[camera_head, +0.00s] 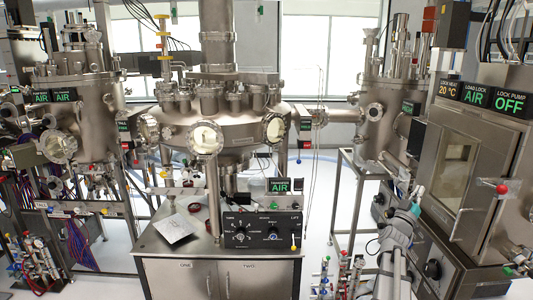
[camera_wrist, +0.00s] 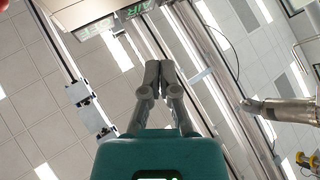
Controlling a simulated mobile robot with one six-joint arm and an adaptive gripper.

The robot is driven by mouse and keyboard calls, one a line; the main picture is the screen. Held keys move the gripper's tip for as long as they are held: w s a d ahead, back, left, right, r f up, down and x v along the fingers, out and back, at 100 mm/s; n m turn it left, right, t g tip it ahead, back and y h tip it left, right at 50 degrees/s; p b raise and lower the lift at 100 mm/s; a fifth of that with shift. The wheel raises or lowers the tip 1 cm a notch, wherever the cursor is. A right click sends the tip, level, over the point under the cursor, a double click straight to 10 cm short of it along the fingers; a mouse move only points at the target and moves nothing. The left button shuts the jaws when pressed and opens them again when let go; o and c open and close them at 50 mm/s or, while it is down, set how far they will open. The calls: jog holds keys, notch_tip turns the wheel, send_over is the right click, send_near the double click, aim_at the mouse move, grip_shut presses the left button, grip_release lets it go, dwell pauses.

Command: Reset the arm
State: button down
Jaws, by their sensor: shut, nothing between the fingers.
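My gripper (camera_wrist: 159,68) is in the middle of the wrist view, its two grey fingers together and nothing between them. The wrist camera looks up toward the ceiling past the fingers. In the head view my arm rises at the lower right, in front of the load lock chamber (camera_head: 452,165).
A steel bench (camera_head: 205,245) with a black control box (camera_head: 262,232) and a loose plate (camera_head: 173,228) stands at the centre. The main chamber (camera_head: 190,125) is behind it. A display reading OFF (camera_head: 509,103) tops the load lock. Pale floor shows between the frames.

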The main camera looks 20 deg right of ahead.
jog(key=w+a+f+n+t+y, duration=0.2)
jog(key=w+a+f+n+y, duration=0.1)
jog(key=w+a+f+y, duration=0.4)
jog(key=w+a+f+n+t+y+b, duration=0.1)
jog(key=w+a+f+n+t+y, duration=0.15)
jog(key=w+a+y, duration=0.4)
jog(key=w+a+f+n+t+y, duration=0.25)
jog(key=w+a+f, duration=0.2)
jog(key=a, duration=0.45)
jog(key=s+a+f+n+g+y, duration=0.1)
jog(key=a+f+g+y, duration=0.15)
jog(key=a+f, duration=0.4)
jog(key=s+a+f+n+g+y+b, duration=0.1)
jog(key=a+f+g+y, duration=0.15)
jog(key=a, duration=0.75)
jog(key=s+a+f+g+y, duration=0.1)
jog(key=a+f+g+y, duration=0.15)
jog(key=a+f, duration=0.45)
jog(key=s+a+f+g, duration=0.2)
jog(key=s+a+g, duration=0.5)
jog(key=s+a, duration=0.6)
jog(key=shift+s+a+f+g+b, duration=0.25)
jog(key=shift+s+g+b, duration=0.1)
jog(key=shift+s, duration=0.2)
